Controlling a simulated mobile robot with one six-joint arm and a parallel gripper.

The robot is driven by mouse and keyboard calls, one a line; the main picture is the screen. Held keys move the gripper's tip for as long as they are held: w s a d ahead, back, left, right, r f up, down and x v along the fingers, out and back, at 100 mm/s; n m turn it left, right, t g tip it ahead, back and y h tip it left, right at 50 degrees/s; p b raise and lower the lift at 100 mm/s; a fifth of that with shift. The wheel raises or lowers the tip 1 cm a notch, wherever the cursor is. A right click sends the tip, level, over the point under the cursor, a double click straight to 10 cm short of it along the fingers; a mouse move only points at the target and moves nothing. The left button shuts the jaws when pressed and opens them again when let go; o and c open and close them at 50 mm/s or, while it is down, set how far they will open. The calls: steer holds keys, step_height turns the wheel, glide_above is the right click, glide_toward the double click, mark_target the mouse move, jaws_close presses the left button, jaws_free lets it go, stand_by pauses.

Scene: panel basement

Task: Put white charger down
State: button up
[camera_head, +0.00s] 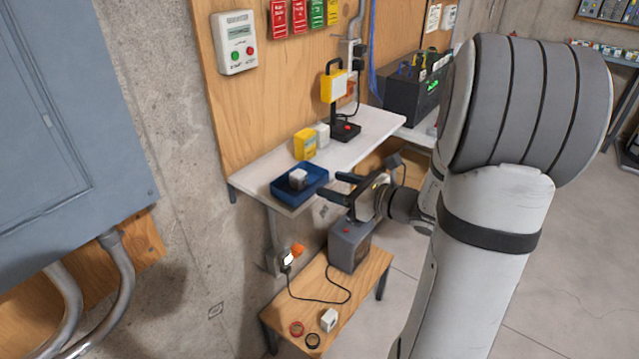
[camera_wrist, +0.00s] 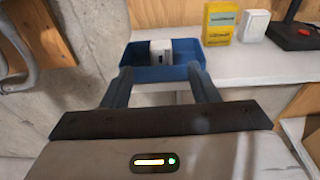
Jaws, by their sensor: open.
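A white charger (camera_head: 298,178) lies in a blue tray (camera_head: 312,184) on the white shelf. In the wrist view the charger (camera_wrist: 161,51) sits inside the blue tray (camera_wrist: 190,72), towards its back. Another white block (camera_head: 322,135) stands farther back beside a yellow box, and a third (camera_head: 328,320) lies on the low wooden bench; I cannot tell if these are chargers too. My gripper (camera_head: 338,187) is open and empty at the tray's front right side. In the wrist view my gripper's fingers (camera_wrist: 163,84) point at the tray, apart from the charger.
The yellow box (camera_head: 305,144) and a lamp on a black base (camera_head: 345,131) stand farther along the shelf (camera_head: 365,145). A grey box (camera_head: 350,245) stands on the low bench (camera_head: 363,280) below my gripper.

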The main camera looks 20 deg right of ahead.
steer(key=s+a+f+n+g, duration=0.1)
steer(key=s+a+n+g, duration=0.9)
steer(key=s+a+n, duration=0.4)
steer(key=s+d+r+n+h, duration=0.1)
steer(key=s+d+n+h, duration=0.5)
steer(key=n, duration=0.8)
steer(key=d+h, duration=0.1)
steer(key=h, duration=0.2)
steer(key=shift+n+h, duration=0.3)
steer(key=shift+h, duration=0.1)
steer(key=shift+d, duration=0.1)
steer(key=shift+c, duration=0.5)
